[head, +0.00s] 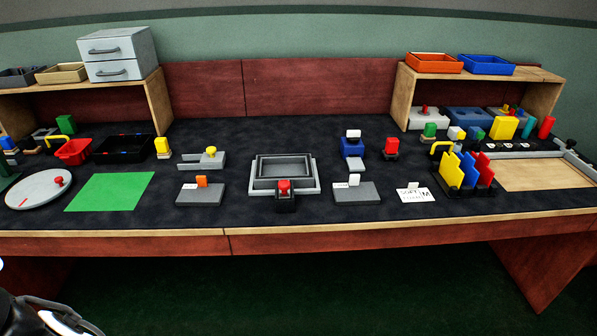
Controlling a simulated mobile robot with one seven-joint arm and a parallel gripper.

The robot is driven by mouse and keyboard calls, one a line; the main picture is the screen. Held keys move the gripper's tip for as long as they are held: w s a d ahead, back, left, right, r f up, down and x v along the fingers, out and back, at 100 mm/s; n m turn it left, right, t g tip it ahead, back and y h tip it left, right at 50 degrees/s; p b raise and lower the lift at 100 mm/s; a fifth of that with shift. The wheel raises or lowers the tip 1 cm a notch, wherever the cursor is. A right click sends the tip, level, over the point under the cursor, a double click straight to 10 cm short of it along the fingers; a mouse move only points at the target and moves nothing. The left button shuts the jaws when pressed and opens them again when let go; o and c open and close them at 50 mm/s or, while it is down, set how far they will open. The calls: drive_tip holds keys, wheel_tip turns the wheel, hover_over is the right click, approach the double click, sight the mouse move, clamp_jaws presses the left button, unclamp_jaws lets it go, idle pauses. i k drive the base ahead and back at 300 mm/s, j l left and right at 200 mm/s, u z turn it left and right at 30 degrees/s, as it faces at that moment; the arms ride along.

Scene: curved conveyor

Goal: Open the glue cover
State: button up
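No part is readably marked as the glue cover, so I cannot tell which one it is. Several knobbed parts are on the dark bench top. At the centre, a grey rectangular tray (258,186) has a dark block with a red knob (284,186) at its front edge. To its right stands a blue block with a white top (352,146). To its left, a grey holder (190,161) carries a yellow knob (211,151). Part of my arm shows at the bottom left; my gripper is not visible.
A white disc with a red knob (35,191) and a green mat (111,192) lie on the left. Upright coloured plates in a black rack (473,190) and a wooden-floored tray (540,176) are on the right. Shelves stand at both back corners. The bench's front edge is clear.

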sight(210, 155)
drive_tip(key=i+j+u, duration=0.25)
drive_tip(key=i+j, duration=0.2)
drive_tip(key=i+j+u, duration=0.3)
drive_tip(key=i+j, duration=0.2)
